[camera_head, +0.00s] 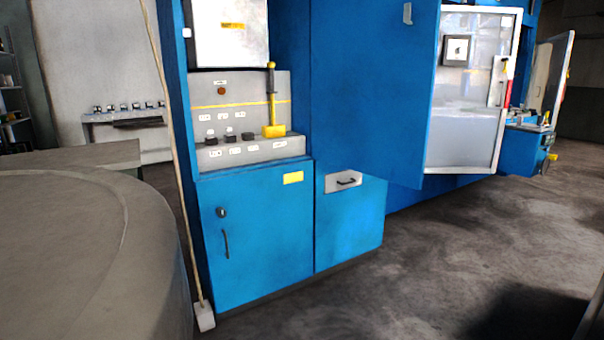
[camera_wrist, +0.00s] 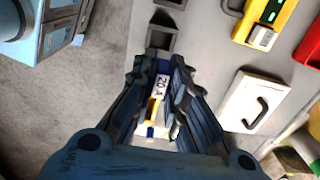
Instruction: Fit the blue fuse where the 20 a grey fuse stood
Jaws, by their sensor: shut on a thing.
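In the wrist view my gripper (camera_wrist: 160,68) is shut on a small piece with blue showing at its far end, which looks like the blue fuse (camera_wrist: 163,67). The fingers hide most of it. A white label with dark marks like "20" (camera_wrist: 160,85) shows between the fingers; I cannot tell whether it is on the held piece or on the panel behind. A dark square socket (camera_wrist: 162,38) lies just beyond the fingertips on the grey panel (camera_wrist: 205,45), apparently empty. I cannot make out a grey fuse. My gripper is outside the head view.
The head view shows a blue cabinet (camera_head: 255,240) with switches, a yellow lever (camera_head: 271,105), and open floor (camera_head: 450,260).

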